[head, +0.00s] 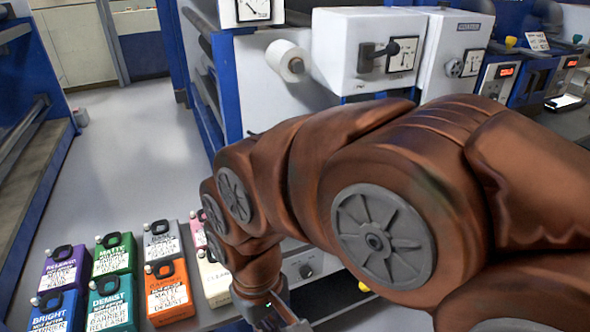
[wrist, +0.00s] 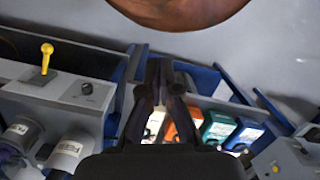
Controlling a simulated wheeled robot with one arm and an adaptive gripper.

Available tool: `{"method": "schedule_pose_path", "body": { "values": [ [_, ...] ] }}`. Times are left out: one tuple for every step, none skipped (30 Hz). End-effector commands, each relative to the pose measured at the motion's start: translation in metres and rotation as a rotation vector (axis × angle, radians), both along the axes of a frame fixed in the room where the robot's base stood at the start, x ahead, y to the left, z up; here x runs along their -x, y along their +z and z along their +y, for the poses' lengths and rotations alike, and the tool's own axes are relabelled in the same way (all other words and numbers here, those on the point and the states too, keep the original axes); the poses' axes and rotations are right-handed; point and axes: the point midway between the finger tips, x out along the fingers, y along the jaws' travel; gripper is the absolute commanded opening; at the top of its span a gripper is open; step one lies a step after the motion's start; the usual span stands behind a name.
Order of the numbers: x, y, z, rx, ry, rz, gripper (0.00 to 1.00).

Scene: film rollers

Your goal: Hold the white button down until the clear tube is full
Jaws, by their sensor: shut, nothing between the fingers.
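My gripper (wrist: 159,68) is shut and empty in the wrist view, its dark fingers close together at the centre. In the head view only part of my gripper (head: 284,312) shows at the bottom edge, below my brown arm. I cannot make out the clear tube in either view; my arm hides much of the machine in the head view.
A yellow lever (wrist: 46,58) stands up from the grey panel. Several coloured jugs, including an orange one (head: 167,287) and a purple one (head: 64,269), stand at lower left. A white roll (head: 286,60) juts from the machine. Grey floor (head: 140,140) is open at left.

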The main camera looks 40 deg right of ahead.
Motion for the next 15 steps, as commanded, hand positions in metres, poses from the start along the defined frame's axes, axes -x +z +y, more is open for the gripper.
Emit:
{"method": "schedule_pose_path", "body": {
  "values": [
    [-0.01,0.006,0.003,-0.015,-0.026,-0.008,0.0],
    [-0.018,0.009,0.005,-0.027,-0.047,-0.017,0.0],
    [-0.031,0.013,0.008,-0.046,-0.079,-0.034,0.0],
    [-0.042,0.017,0.011,-0.062,-0.107,-0.047,0.0],
    [-0.054,0.02,0.013,-0.079,-0.14,-0.06,0.0],
    [-0.07,0.025,0.015,-0.104,-0.188,-0.075,0.0],
    [-0.083,0.029,0.017,-0.125,-0.224,-0.087,0.0],
    [-0.096,0.032,0.018,-0.145,-0.264,-0.1,0.0],
    [-0.114,0.037,0.018,-0.171,-0.318,-0.119,0.0],
    [-0.128,0.041,0.018,-0.192,-0.359,-0.134,0.0],
    [-0.14,0.044,0.017,-0.212,-0.401,-0.144,0.0],
    [-0.158,0.048,0.014,-0.239,-0.46,-0.157,0.0],
    [-0.171,0.051,0.012,-0.259,-0.504,-0.17,0.0],
    [-0.184,0.055,0.009,-0.281,-0.55,-0.182,0.0],
    [-0.202,0.059,0.003,-0.308,-0.612,-0.195,0.0]
  ]
}}
